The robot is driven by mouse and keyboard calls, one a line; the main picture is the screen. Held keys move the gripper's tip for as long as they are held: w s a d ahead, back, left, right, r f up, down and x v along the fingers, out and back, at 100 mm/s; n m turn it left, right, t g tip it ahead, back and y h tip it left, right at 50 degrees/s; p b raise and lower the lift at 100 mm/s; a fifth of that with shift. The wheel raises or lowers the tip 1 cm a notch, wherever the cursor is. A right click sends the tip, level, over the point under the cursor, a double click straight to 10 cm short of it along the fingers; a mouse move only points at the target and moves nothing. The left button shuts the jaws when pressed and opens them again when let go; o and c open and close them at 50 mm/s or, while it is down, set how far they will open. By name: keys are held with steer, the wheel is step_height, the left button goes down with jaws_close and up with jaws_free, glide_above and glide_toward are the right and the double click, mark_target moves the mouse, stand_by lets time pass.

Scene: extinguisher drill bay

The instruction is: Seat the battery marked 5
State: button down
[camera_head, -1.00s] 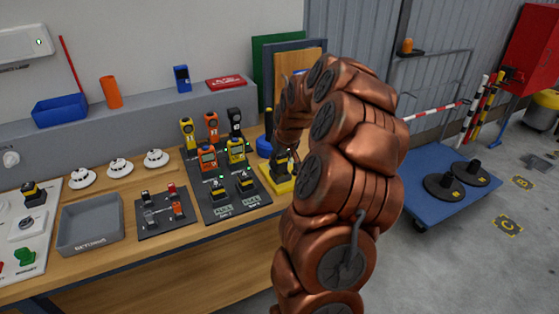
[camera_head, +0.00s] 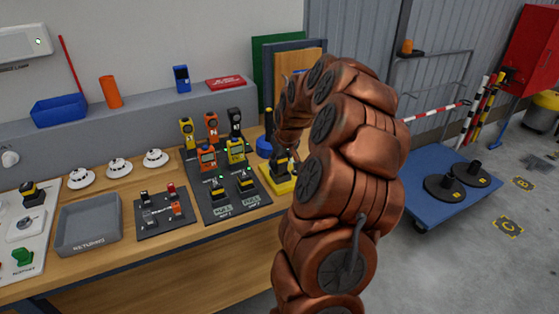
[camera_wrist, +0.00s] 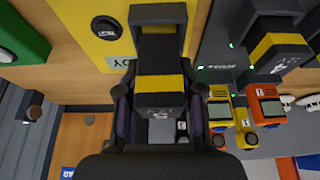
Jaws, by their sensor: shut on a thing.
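My gripper (camera_wrist: 161,93) is shut on a black battery with a yellow band (camera_wrist: 165,82); one finger stands on each side of it in the wrist view. Its printed mark is too blurred to read. The battery is at a yellow stand (camera_wrist: 92,22) with a black part in line with it. I cannot tell whether it is fully down in that part. In the head view the yellow stand (camera_head: 281,181) is at the bench's right end, under my gripper, which my copper arm partly hides. Other black and yellow batteries (camera_head: 246,182) sit in the dark charger panel (camera_head: 228,203).
Yellow, orange and black handheld devices (camera_head: 208,157) stand close beside the stand on the charger panel. A grey returns tray (camera_head: 88,222) and a dark panel with small blocks (camera_head: 164,212) lie further left. A blue cart (camera_head: 442,197) stands on the floor at right.

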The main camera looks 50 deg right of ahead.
steer(key=shift+f+b, duration=0.7)
steer(key=shift+f, duration=0.2)
stand_by(0.8)
steer(key=shift+r, duration=0.1)
steer(key=shift+r, duration=2.45)
